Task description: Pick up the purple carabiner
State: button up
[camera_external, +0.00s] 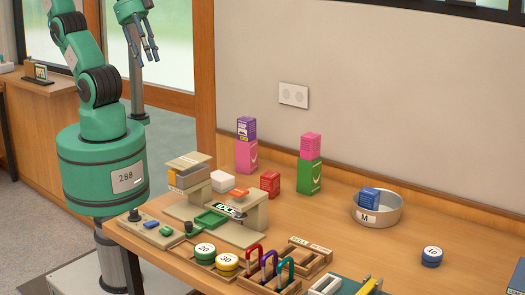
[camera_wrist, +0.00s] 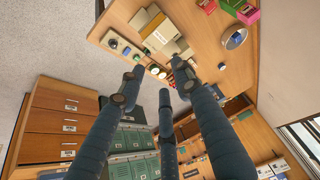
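The purple carabiner (camera_external: 269,252) stands upright in a small wooden holder (camera_external: 262,288) near the front edge of the counter. A red carabiner (camera_external: 254,246) is on its left and a teal carabiner (camera_external: 286,261) on its right, both close beside it. My gripper (camera_external: 149,60) is raised high at the upper left, well away from the carabiners. Its fingers are spread and empty. In the wrist view my gripper (camera_wrist: 162,78) also shows open, with the counter beyond it. The purple carabiner cannot be made out there.
Round tins, green (camera_external: 205,251) and yellow (camera_external: 227,261), sit left of the holder. A wooden tray (camera_external: 322,249) is behind it and a yellow-handled tool (camera_external: 369,286) to the right. A beige stand (camera_external: 238,235), boxes and a metal bowl (camera_external: 398,215) are farther back. Space above the carabiners is clear.

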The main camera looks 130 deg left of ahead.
jog(key=w+d+r+m+g+p, duration=0.1)
jog(key=w+r+m+p, duration=0.15)
jog(key=w, duration=0.55)
jog(key=w+d+r+m+p, duration=0.15)
jog(key=w+r, duration=0.25)
jog(key=w, duration=0.4)
jog(key=w+d+f+m+g+p, duration=0.1)
jog(key=w+d+m+p, duration=0.15)
jog(key=w, duration=0.65)
jog(key=w+d+f+m+g+p, duration=0.1)
jog(key=w+m, duration=0.2)
jog(key=w, duration=0.7)
jog(key=w+d+f+m+g+p, duration=0.1)
jog(key=w+d+f+m+p, duration=0.1)
jog(key=w+f, duration=0.4)
jog(key=w+d+f+m+p, duration=0.1)
jog(key=w+d+f+m, duration=0.2)
jog(key=w, duration=0.5)
jog(key=w+d+f+m+p, duration=0.1)
jog(key=w+d+f, duration=0.1)
jog(key=w+f, duration=0.3)
jog(key=w+d+f+m+g+p, duration=0.1)
jog(key=w+d+f+m+p, duration=0.1)
jog(key=f, duration=1)
jog(key=w+d, duration=0.1)
jog(key=w, duration=0.1)
jog(key=shift+w+f+g, duration=0.3)
jog(key=shift+w+f, duration=0.1)
jog(key=shift+d+f+m, duration=0.1)
jog(key=shift+m, duration=0.15)
